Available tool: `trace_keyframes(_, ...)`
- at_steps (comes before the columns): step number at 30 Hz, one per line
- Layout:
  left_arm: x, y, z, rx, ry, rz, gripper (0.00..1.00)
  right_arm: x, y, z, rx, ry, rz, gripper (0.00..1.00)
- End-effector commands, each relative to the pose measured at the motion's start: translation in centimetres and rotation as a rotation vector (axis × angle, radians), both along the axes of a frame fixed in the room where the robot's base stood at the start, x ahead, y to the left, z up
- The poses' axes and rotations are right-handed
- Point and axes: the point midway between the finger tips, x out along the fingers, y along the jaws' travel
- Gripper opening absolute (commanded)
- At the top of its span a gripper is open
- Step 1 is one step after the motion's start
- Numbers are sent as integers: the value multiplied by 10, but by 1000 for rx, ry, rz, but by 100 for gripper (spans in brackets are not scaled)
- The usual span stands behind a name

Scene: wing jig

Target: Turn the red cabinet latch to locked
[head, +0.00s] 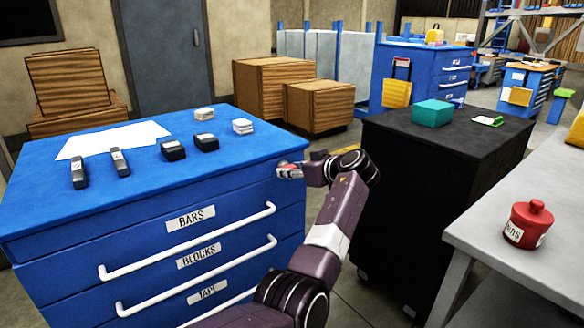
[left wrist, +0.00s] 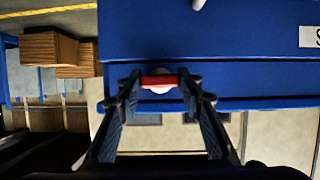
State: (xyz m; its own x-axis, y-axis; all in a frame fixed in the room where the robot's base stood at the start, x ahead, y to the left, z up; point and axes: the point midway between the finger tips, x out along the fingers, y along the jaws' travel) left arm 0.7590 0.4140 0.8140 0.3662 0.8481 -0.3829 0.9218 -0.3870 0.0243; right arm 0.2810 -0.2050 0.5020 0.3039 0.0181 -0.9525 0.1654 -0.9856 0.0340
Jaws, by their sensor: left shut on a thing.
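The red latch (left wrist: 158,81) is a short red bar with a round white piece beside it, at the edge of the blue cabinet (head: 80,218). In the left wrist view the bar lies level across the picture, between the two fingertips. My left gripper (head: 289,171) is at the cabinet's upper right front corner in the head view, shut on the latch; the fingers also show in the left wrist view (left wrist: 160,92). In the head view the latch is small and mostly covered by the gripper. My right gripper is not in view.
The cabinet has drawers with white handles (head: 190,243). On its top are a white sheet (head: 112,140), two grey bars, two black blocks and several white-topped pieces. A black cabinet (head: 440,180) stands right of my arm. A grey table (head: 500,215) with a red jar (head: 527,224) is at the right.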

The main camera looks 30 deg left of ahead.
Motion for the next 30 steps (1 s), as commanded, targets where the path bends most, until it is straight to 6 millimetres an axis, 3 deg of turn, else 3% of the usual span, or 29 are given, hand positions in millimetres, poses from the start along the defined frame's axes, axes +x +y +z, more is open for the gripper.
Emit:
trace_keyframes(21, 0, 1, 1, 19, 36, -1, 10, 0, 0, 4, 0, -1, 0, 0)
trace_keyframes(22, 0, 1, 1, 20, 36, -1, 36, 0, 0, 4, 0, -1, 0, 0)
trace_keyframes(27, 0, 0, 1, 18, 36, 0, 52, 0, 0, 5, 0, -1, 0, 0)
trace_keyframes(30, 0, 0, 1, 17, 36, 0, 52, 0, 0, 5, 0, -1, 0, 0)
